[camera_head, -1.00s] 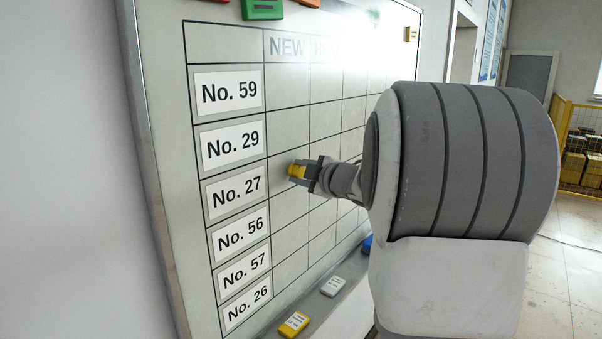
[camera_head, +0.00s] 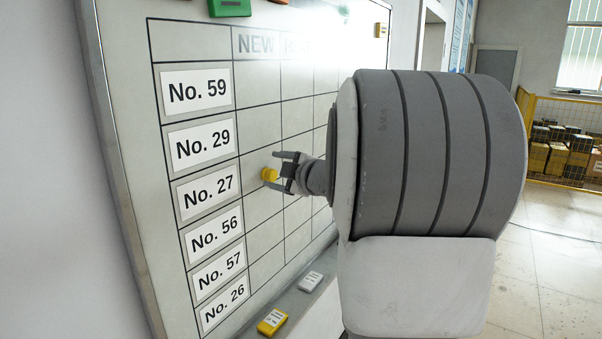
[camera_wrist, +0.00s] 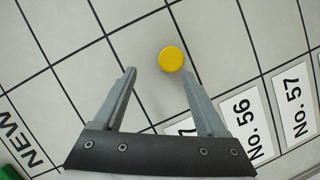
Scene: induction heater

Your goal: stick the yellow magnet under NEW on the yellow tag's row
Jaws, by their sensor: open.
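The round yellow magnet (camera_head: 269,174) is at the whiteboard (camera_head: 195,45), in the NEW column on the No. 27 row. My gripper (camera_head: 272,168) is open around it, with a finger above and a finger below. In the wrist view the yellow magnet (camera_wrist: 172,59) shows just beyond the fingertips, closer to the right finger. Both fingers look clear of it. A yellow tag (camera_head: 272,322) with a white label lies on the ledge under the board. Its writing is too small to read.
A white tag (camera_head: 310,281) lies on the ledge right of the yellow one. A green block (camera_head: 230,7) sits at the board's top edge. A small yellow tag (camera_head: 380,30) is at its upper right. My arm hides the board's right part.

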